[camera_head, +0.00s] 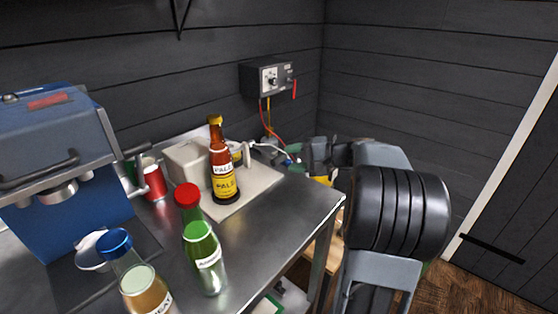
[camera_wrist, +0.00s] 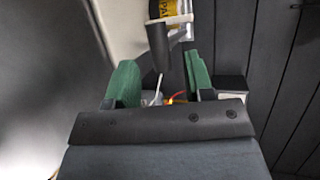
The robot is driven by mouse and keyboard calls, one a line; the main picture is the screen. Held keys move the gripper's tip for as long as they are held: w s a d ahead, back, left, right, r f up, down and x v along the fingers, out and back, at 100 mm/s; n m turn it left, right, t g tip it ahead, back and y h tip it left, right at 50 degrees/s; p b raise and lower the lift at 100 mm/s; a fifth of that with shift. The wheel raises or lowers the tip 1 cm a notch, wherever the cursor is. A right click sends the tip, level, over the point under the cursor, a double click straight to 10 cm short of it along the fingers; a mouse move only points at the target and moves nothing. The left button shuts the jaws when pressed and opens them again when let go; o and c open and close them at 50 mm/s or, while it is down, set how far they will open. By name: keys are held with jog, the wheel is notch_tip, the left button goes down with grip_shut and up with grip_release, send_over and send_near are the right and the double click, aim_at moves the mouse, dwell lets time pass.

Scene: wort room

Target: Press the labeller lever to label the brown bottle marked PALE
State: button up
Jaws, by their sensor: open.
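The brown bottle (camera_head: 222,165) stands upright on the pale base plate of the labeller (camera_head: 262,180). The labeller's beige body (camera_head: 187,160) is left of the bottle. A dark handle (camera_wrist: 157,40), apparently the lever, lies beyond and between my fingertips. My gripper (camera_wrist: 161,72) is open, with green finger pads and nothing held; in the head view it is right of the labeller (camera_head: 300,160), partly hidden by my arm.
A green bottle with red cap (camera_head: 203,245) and a clear bottle with blue cap (camera_head: 135,275) stand in front. A blue machine (camera_head: 65,150) and red can (camera_head: 153,180) are at left. A wall control box (camera_head: 268,76) has hanging cables. The steel table's right edge is near my arm.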

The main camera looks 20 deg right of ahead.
aim_at(283, 159)
jog(key=shift+x, duration=2.3)
grip_shut()
